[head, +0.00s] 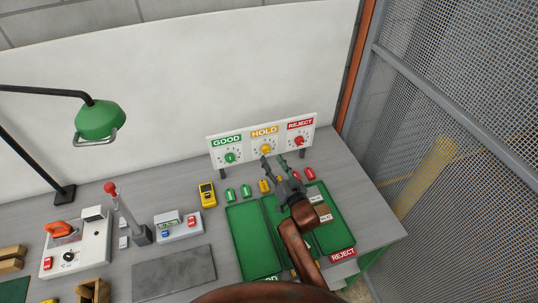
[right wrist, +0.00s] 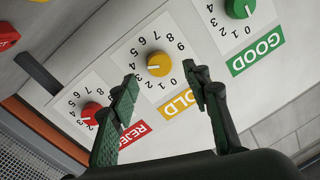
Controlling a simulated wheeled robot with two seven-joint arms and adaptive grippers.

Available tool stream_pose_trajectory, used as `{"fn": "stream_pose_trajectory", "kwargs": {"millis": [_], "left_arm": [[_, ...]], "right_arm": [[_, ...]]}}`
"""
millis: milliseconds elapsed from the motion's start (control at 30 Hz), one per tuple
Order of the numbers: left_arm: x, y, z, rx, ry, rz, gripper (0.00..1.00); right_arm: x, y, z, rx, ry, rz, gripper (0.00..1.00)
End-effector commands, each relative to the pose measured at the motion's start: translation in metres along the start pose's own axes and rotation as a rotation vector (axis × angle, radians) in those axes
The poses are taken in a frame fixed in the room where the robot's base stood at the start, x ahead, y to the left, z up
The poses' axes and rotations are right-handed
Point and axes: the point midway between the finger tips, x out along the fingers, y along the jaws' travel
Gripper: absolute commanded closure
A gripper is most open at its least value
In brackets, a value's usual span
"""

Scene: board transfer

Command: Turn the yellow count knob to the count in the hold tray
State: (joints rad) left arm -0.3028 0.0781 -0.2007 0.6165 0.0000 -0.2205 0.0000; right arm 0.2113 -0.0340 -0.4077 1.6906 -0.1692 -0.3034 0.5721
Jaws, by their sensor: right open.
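The yellow count knob (head: 266,149) sits on the white panel under the HOLD label (head: 264,131), between the green and red knobs. In the right wrist view the yellow knob (right wrist: 159,63) lies beyond the fingertips, on a numbered dial; its exact reading is unclear. My right gripper (head: 274,165) is open, in front of and just below the yellow knob. Its fingers (right wrist: 159,92) show apart with nothing between them. The hold tray (head: 270,206) is the middle green tray, mostly hidden by my right arm; its contents cannot be counted. My left gripper is not visible.
The green knob (head: 230,158) and red knob (head: 299,141) flank the yellow one. Small green, yellow and red blocks stand below the panel. The GOOD tray (head: 252,238) and REJECT tray (head: 338,232) lie either side. A yellow meter (head: 207,194) and a lamp (head: 100,120) stand left.

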Motion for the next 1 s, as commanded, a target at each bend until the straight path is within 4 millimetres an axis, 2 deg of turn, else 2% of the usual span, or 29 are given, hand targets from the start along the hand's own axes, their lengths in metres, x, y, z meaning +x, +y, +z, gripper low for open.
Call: {"fn": "stream_pose_trajectory", "kwargs": {"millis": [100, 300, 667, 1000], "left_arm": [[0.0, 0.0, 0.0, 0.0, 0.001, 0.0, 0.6], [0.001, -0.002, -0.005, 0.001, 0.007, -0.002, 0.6], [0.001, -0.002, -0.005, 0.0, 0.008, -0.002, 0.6], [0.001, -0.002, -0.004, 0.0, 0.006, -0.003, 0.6]], "right_arm": [[0.02, -0.001, 0.0, 0.0, -0.001, -0.001, 0.56], [0.04, 0.001, 0.0, -0.001, -0.001, 0.002, 0.56], [0.044, 0.003, 0.0, 0.0, -0.001, 0.004, 0.57], [0.043, 0.003, 0.0, 0.0, 0.0, 0.005, 0.8]]}}
